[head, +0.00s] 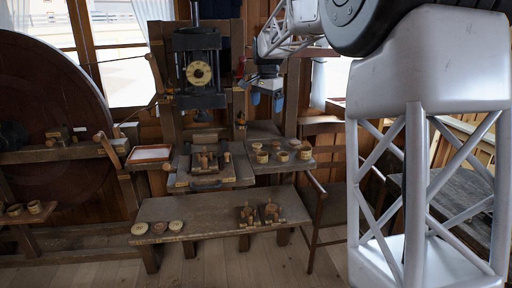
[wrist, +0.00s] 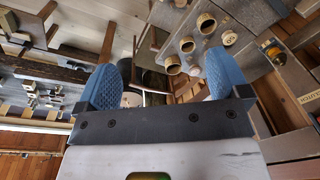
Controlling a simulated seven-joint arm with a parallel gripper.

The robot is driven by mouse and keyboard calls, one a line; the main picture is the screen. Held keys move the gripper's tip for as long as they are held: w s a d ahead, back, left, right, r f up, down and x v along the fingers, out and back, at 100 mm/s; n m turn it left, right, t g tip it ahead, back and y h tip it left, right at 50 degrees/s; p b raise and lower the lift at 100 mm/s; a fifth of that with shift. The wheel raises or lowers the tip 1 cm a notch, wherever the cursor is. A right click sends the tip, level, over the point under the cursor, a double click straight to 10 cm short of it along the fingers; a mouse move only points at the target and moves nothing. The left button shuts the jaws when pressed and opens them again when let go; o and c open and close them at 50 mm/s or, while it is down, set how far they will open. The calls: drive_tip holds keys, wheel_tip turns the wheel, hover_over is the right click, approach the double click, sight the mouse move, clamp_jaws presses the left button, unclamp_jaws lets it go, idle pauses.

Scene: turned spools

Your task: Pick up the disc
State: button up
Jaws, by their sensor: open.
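Several flat round discs lie at the left end of the low wooden bench (head: 215,208): a pale disc (head: 139,228), a browner disc (head: 159,227) and another pale disc (head: 176,225). Which one the task means, I cannot tell. My gripper (head: 267,100) has blue fingers and hangs in the air, well above and to the right of these discs. It is open, with nothing seen between its fingers; both fingers also show in the wrist view (wrist: 163,82). The low bench's discs cannot be made out clearly in the wrist view.
Several round wooden pieces (head: 262,157) stand on a side table below my gripper; cup-like ones (wrist: 205,23) show in the wrist view. A dark press (head: 199,45) with a gold round plate stands left of my gripper. A white-topped tray (head: 150,153) and a large wheel (head: 50,110) are farther left.

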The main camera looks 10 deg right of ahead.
drive_tip(key=w+d+f+m, duration=0.15)
drive_tip(key=w+f, duration=0.25)
drive_tip(key=w, duration=0.6)
drive_tip(key=w+f+m, duration=0.3)
drive_tip(key=w+f, duration=0.1)
drive_tip(key=w, duration=0.7)
drive_tip(key=m+g, duration=0.1)
drive_tip(key=m, duration=0.3)
hover_over(257, 145)
wheel_tip(257, 145, down, 15)
drive_tip(key=shift+w+f, duration=0.15)
drive_tip(key=shift+f, duration=0.3)
drive_tip(key=shift+f, duration=0.15)
drive_tip(key=shift+f, duration=1.2)
drive_tip(key=shift+f, duration=0.1)
drive_tip(key=shift+w+f, duration=0.1)
drive_tip(key=shift+f, duration=2.4)
drive_tip(key=shift+f, duration=0.25)
